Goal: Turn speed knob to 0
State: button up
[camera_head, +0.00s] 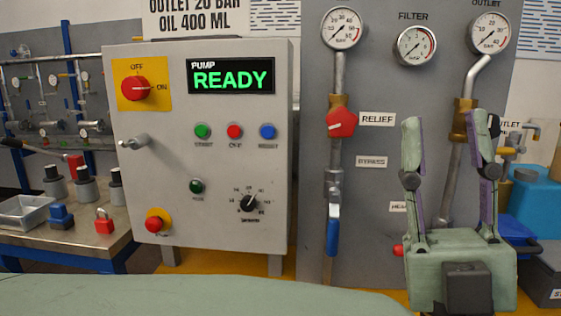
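The speed knob (248,203) is a small black dial with a white pointer line, at the lower right of the grey pump control box (200,145). A ring of numbers surrounds it, too small to read surely; the pointer seems to aim up and to the right. The box's display (231,76) reads "PUMP READY". My gripper (444,130) is at the right, in front of the gauge panel, with its two green fingers pointing up and wide apart. It is open and empty, well to the right of the knob and not touching it.
Near the knob are a red emergency button (157,221), a green lamp (196,186) and several coloured buttons. A red rotary switch (135,89) and a metal handle (133,142) stick out at left. A blue-handled valve (333,229) and a red relief knob (341,123) stand between box and gripper.

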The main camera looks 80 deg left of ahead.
aim_at(248, 202)
jog(key=u, duration=2.85)
